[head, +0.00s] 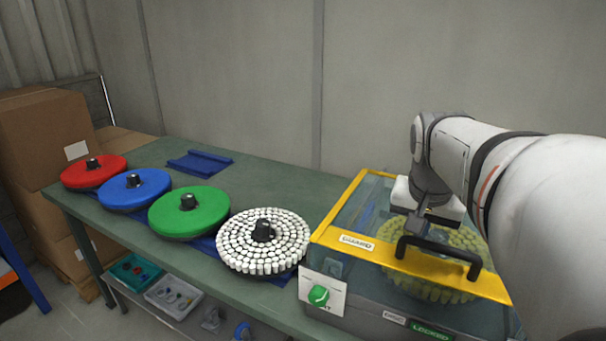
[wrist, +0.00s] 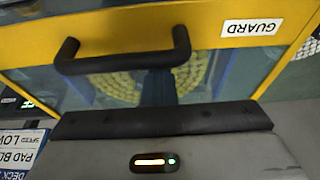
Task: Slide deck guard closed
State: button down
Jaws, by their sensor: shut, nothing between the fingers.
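The deck guard (head: 365,246) is a clear panel with a yellow frame. In the head view its front bar lies along the front top edge of the machine box, and the panel spans the box top. A yellow padded disc (head: 432,262) shows through it. The black guard handle (head: 440,250) stands on the front bar; it also shows in the wrist view (wrist: 125,62). My gripper (head: 415,228) is shut and empty, pointing down just behind the handle. In the wrist view its dark fingers (wrist: 160,85) reach to the handle's bar. I cannot tell whether they touch it.
A white padded disc (head: 285,240) sits on the green bench left of the box. Green (head: 175,222), blue (head: 120,196) and red (head: 80,180) discs follow further left. A blue empty holder (head: 200,163) lies behind them. Cardboard boxes (head: 45,125) stand far left.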

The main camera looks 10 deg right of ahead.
jog(key=shift+s+f, duration=0.25)
jog(key=shift+f, duration=0.05)
jog(key=shift+w+d, duration=0.1)
jog(key=shift+d, duration=0.1)
jog(key=w, duration=0.1)
jog(key=w+d, duration=0.2)
jog(key=shift+w+r, duration=0.2)
jog(key=shift+w, duration=0.1)
jog(key=v, duration=0.9)
jog(key=s+a+f+n+y+p, duration=0.1)
jog(key=s+a+f+n, duration=0.2)
jog(key=a+f, duration=0.4)
jog(key=s+a+f+n+y+p, duration=0.1)
jog(key=s+a+f+n, duration=0.3)
jog(key=a+f, duration=0.4)
jog(key=shift+s+a+f+n+p, duration=0.3)
jog(key=shift+s+f, duration=0.2)
jog(key=shift+f, duration=0.4)
